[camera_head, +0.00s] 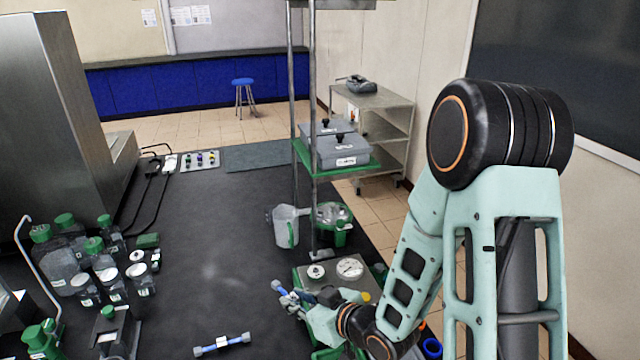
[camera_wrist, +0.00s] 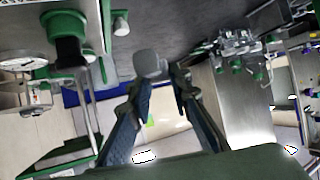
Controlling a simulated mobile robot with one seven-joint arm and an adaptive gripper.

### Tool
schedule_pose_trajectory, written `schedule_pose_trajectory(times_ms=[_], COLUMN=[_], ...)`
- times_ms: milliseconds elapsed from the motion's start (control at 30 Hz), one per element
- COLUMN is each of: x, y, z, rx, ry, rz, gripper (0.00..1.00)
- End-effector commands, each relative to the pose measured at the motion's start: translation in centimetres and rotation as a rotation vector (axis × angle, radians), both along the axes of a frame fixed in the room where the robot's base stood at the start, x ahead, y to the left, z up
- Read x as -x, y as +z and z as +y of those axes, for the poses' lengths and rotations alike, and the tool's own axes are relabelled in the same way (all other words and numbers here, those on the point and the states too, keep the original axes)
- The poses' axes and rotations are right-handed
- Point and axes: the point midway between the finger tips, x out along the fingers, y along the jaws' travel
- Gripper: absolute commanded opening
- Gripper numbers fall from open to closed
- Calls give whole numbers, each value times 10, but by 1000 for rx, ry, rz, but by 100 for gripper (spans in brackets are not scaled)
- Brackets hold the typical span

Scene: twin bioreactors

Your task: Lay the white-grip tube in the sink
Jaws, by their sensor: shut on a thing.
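My gripper (camera_head: 291,296) is shut on a blue tube (camera_head: 281,289) with a grey end cap, held tilted beside the green-framed stand. The cap (camera_wrist: 148,63) shows beyond the fingers in the wrist view. The fingers hide the held tube's middle, so I cannot tell its grip colour. Another blue tube (camera_head: 222,344) with grey ends and a pale middle band lies on the dark bench (camera_head: 225,240), left of my gripper in the head view. No sink basin shows clearly; a thin curved metal pipe (camera_head: 24,232) stands at the left edge.
Green-capped bottles (camera_head: 75,262) crowd the bench's left side. The green-framed stand with gauges (camera_head: 349,268) is close to my gripper. A clear jug (camera_head: 286,226) and upright poles (camera_head: 313,130) stand behind it. The bench's middle is clear.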

Motion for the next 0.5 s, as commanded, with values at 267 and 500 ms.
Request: schedule_pose_trajectory(times_ms=[267,500], x=[-57,-71], y=[21,32], z=[-106,-170], rx=[-1,0], ry=[-440,-684], rz=[-4,-1], gripper=[0,0])
